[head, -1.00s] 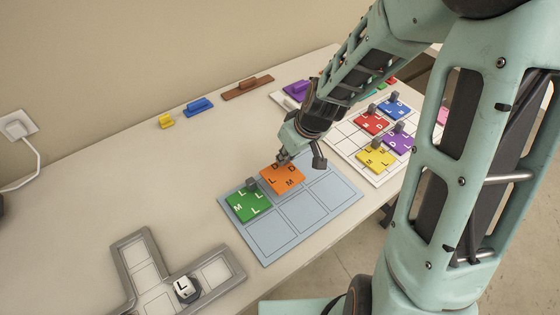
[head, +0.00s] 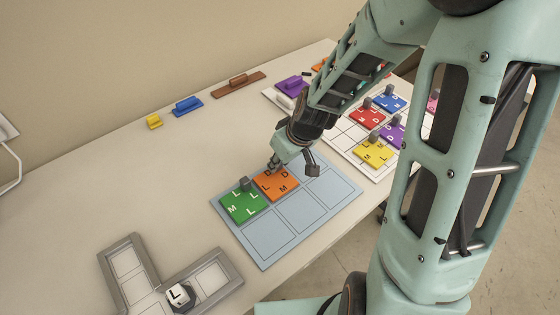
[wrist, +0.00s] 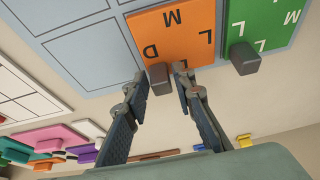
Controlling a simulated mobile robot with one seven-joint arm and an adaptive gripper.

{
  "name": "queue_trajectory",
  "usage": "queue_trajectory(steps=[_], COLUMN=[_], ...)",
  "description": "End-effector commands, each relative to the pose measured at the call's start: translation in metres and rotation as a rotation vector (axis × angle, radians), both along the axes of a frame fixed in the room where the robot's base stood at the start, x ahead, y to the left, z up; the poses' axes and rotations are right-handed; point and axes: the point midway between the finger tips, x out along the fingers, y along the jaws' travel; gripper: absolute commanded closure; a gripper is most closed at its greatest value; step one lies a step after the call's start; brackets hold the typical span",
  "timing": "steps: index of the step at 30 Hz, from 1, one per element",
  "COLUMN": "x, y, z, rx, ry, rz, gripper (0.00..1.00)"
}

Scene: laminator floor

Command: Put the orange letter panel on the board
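The orange letter panel (head: 276,184) is on the light blue board (head: 268,247), in the back row, to the right of the green letter panel (head: 241,207). It looks flat; I cannot tell whether it fully touches the board. My gripper (head: 272,167) is at the back edge of the orange panel.
A white board (head: 345,138) with red, blue, purple and yellow panels lies to the right. Handled yellow, blue and brown blocks (head: 237,87) line the wall. A grey angled tray (head: 125,262) with a letter cube (head: 179,295) is at front left. Other board cells are empty.

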Motion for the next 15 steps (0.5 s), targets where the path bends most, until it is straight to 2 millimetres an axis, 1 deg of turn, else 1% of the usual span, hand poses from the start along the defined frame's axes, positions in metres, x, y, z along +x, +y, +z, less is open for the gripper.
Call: queue_trajectory(steps=[1, 2, 10, 15], x=[0.0000, 0.0000, 0.0000, -0.0011], y=[0.0000, 0.0000, 0.0000, -0.0021], z=[0.0003, 0.0003, 0.0010, 0.0103], rx=[0.000, 0.000, 0.000, -0.001], ry=[0.000, 0.000, 0.000, -0.002], rz=[0.000, 0.000, 0.000, -0.002], gripper=[0.69, 0.67, 0.67, 0.67])
